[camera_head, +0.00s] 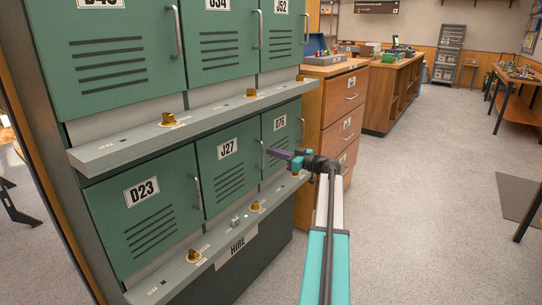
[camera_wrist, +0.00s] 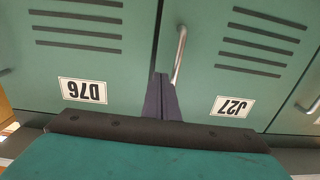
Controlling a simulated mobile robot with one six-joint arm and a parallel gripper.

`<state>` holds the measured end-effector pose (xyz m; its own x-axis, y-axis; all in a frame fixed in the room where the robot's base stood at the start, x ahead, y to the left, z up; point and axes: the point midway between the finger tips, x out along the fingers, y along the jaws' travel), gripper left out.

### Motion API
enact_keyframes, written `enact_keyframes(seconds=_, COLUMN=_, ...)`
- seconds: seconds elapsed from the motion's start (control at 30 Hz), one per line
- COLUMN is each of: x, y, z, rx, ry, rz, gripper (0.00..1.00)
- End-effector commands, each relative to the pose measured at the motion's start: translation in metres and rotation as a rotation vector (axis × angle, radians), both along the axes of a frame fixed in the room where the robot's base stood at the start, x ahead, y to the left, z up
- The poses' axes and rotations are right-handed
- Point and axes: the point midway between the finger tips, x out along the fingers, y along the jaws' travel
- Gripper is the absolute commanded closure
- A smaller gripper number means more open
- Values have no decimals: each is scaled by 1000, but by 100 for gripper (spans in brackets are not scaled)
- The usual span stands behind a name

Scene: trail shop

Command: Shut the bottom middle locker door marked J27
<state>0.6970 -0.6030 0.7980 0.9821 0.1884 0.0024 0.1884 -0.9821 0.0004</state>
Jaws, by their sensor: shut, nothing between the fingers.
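The green locker door J27 (camera_head: 225,178) is in the middle of the bottom row, with a white label and slots. It looks in line or nearly in line with its neighbours; I cannot tell whether a small gap remains. Its upright metal handle (camera_head: 262,156) is on its right edge. My gripper (camera_head: 272,153) is shut and empty, its dark purple fingers pointing at the front near that handle. In the upside-down wrist view, the fingers (camera_wrist: 161,88) lie beside the handle (camera_wrist: 180,55), by the seam between J27 (camera_wrist: 258,70) and D76. Touch is unclear.
Door D23 (camera_head: 145,225) is to the left and door D76 (camera_head: 280,138) to the right. A grey ledge (camera_head: 225,240) with brass knobs runs below, and another above. A wooden drawer cabinet (camera_head: 338,110) stands right of the lockers. The floor to the right is open.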

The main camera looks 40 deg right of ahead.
Motion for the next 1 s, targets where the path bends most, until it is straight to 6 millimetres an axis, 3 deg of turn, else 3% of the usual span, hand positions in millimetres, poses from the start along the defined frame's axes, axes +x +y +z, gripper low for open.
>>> enact_keyframes(seconds=0.5, x=-82, y=-12, z=0, rx=1, ry=2, rz=-1, gripper=100)
enact_keyframes(seconds=0.7, x=-97, y=-14, z=-1, rx=0, ry=2, rz=0, gripper=100)
enact_keyframes(seconds=1.0, x=-99, y=-15, z=-1, rx=0, ry=2, rz=1, gripper=100)
